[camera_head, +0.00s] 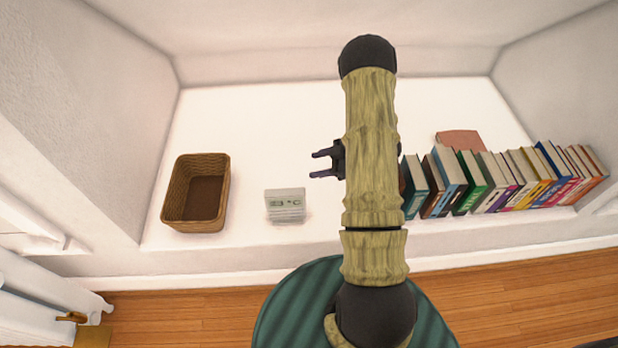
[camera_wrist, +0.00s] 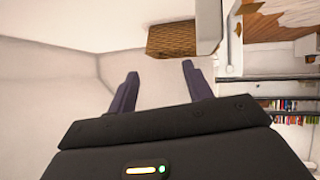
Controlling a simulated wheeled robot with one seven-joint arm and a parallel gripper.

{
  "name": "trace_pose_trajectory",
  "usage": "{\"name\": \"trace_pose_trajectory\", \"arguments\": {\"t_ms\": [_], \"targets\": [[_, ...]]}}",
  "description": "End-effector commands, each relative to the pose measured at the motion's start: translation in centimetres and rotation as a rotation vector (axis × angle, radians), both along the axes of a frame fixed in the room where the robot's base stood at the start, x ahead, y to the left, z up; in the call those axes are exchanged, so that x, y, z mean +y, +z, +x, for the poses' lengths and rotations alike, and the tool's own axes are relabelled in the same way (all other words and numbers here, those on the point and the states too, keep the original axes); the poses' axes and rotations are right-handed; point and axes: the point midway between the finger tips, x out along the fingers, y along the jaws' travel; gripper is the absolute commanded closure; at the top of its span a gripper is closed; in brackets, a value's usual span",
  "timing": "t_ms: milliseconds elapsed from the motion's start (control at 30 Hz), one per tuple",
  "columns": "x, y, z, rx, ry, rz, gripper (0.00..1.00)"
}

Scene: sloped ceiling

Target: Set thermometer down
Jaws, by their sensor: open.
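The thermometer (camera_head: 286,205) is a small white block with a display, standing on the white ledge to the right of the wicker basket. In the wrist view, a white block that looks like the thermometer (camera_wrist: 209,27) shows beyond the fingers, in front of the basket's right end. My gripper (camera_head: 318,164) is open and empty, its fingers pointing left, to the right of and farther back than the thermometer. The wrist view also shows both fingers (camera_wrist: 160,76) apart with nothing between them.
The wicker basket (camera_head: 197,221) stands at the ledge's left; it also shows in the wrist view (camera_wrist: 170,40). A row of books (camera_head: 480,182) fills the right front, with a reddish-brown flat item (camera_head: 459,140) behind. The ledge (camera_head: 270,130) is bare behind the thermometer.

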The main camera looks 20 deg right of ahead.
Motion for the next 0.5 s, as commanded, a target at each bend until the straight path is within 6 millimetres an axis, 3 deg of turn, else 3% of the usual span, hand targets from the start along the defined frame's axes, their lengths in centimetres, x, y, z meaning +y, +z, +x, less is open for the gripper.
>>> {"name": "trace_pose_trajectory", "arguments": {"t_ms": [100,233,367,500], "targets": [[0.1,3.3,3.7,-0.031,-0.159,-0.135,0.49],[-0.2,6.7,5.8,-0.021,-0.349,-0.246,0.49],[0.1,10.1,5.9,0.028,-0.533,-0.317,0.49],[0.9,13.3,3.9,0.125,-0.717,-0.356,0.49]]}}
